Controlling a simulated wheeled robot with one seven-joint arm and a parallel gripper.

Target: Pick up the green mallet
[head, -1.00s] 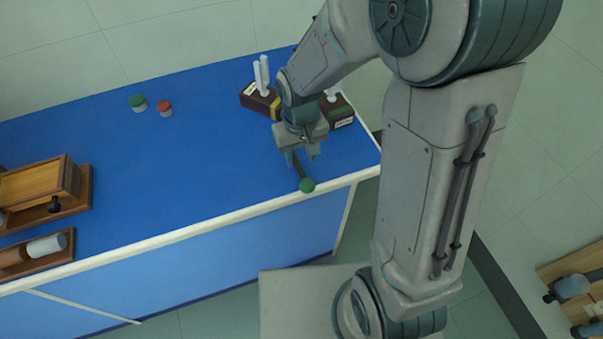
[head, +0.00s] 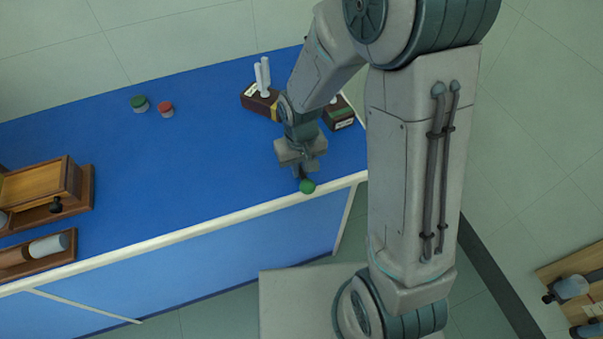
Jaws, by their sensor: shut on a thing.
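The green mallet (head: 307,186) is at the front edge of the blue bench, towards its right end. Its round green head shows, and its dark handle is mostly hidden behind my gripper. My gripper (head: 301,174) is low over the bench, pointing down, with its fingers shut on the mallet close to the head. I cannot tell whether the mallet still touches the bench top.
The blue bench (head: 190,165) is clear in the middle. A green-lidded jar (head: 139,104) and a red-lidded jar (head: 166,109) stand at the back. Dark boxes (head: 338,115) stand behind my arm. A wooden box (head: 38,185) and a wooden tray (head: 68,243) are at the left.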

